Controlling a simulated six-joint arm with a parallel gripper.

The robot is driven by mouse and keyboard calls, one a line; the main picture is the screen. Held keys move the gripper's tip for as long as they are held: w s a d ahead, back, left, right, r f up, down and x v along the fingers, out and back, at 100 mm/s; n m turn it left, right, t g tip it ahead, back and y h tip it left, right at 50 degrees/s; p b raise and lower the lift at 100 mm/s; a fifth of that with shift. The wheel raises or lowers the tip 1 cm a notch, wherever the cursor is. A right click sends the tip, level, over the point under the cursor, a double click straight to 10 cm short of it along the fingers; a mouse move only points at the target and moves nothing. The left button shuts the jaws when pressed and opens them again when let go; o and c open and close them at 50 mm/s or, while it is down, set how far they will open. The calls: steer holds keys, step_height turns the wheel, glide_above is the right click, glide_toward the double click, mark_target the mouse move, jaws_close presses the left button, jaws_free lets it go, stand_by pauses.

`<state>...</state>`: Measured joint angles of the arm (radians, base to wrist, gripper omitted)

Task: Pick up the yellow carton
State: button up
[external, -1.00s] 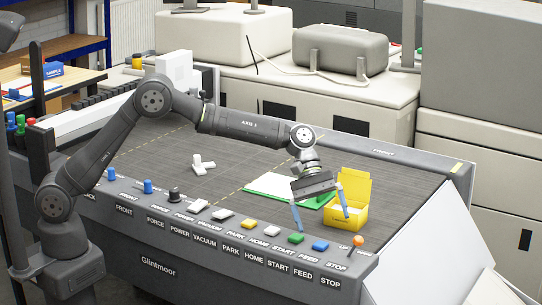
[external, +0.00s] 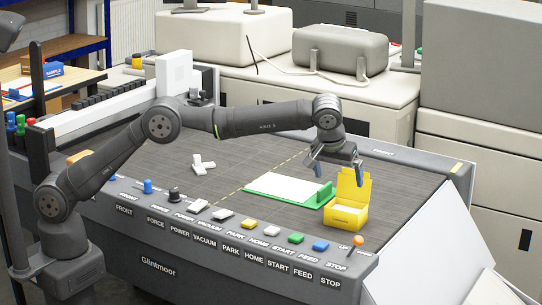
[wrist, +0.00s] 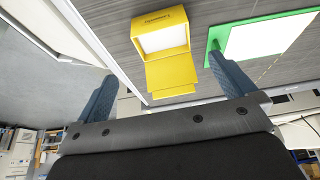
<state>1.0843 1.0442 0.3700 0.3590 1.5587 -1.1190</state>
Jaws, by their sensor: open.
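The yellow carton (external: 345,215) stands on the dark grey bed near its right front corner, with its lid flap raised. My gripper (external: 336,176) is open and empty, above and just behind the carton, with one blue finger on each side. In the wrist view the carton (wrist: 166,45) lies beyond the fingertips, between their lines and apart from them. It looks open, with a pale inside. The open gripper (wrist: 166,85) shows along the lower part of that view.
A green-edged white board (external: 283,188) lies left of the carton, close to it. A small white part (external: 203,164) lies farther left on the bed. The front panel (external: 255,245) carries several coloured knobs, and an orange-topped lever (external: 357,242) stands near the carton.

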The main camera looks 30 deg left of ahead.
mark_target(344, 212)
steer(key=x, duration=1.5)
steer(key=shift+s, duration=0.2)
steer(key=c, duration=0.6)
